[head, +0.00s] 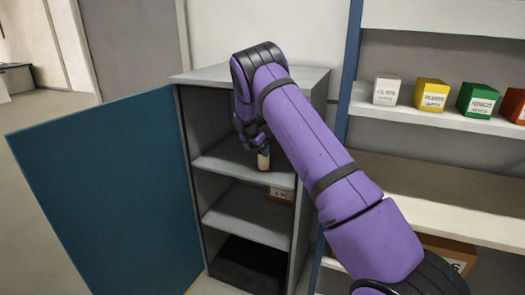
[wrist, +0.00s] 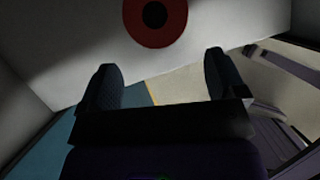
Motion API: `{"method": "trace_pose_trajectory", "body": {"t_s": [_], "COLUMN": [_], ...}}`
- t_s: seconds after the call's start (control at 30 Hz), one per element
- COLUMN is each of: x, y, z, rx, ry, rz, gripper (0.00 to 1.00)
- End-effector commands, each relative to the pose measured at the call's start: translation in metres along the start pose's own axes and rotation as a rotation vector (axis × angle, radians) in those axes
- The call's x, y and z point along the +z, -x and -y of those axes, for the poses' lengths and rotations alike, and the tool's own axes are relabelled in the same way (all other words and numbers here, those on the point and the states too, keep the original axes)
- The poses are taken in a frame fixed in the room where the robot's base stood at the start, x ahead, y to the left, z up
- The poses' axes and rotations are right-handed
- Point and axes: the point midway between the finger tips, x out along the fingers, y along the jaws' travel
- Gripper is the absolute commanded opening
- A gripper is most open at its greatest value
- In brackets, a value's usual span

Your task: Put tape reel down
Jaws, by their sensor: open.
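The tape reel (wrist: 176,20) is a red ring with a dark centre. In the wrist view it rests on a pale shelf, at the top of the picture beyond my fingertips. My gripper (wrist: 160,78) is open, and its two dark fingers are apart with no reel between them. In the head view my gripper (head: 258,146) points down inside the open grey cabinet (head: 318,100), over its upper inner shelf (head: 235,168). A small pale and dark red piece shows at the fingertips there; I cannot tell whether it is the reel. My arm hides part of the cabinet.
The teal cabinet door (head: 105,190) stands open at the left. A lower shelf (head: 245,222) holds a small labelled brown box (head: 280,194). At the right, a rack shelf (head: 440,121) carries white, yellow, green and orange-red boxes. A brown box (head: 450,252) sits lower down.

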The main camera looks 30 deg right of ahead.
Motion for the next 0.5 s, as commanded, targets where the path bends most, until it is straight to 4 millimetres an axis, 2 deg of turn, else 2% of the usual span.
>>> {"method": "trace_pose_trajectory", "body": {"t_s": [0.2,0.33,0.5], "x": [-0.042,-0.060,-0.072], "y": [0.019,0.025,0.031], "z": [0.000,0.000,0.000], "rx": [0.002,0.000,0.000], "ry": [0.002,0.001,-0.001], "rz": [0.000,0.000,0.001], "gripper": [0.90,0.90,0.90]}}
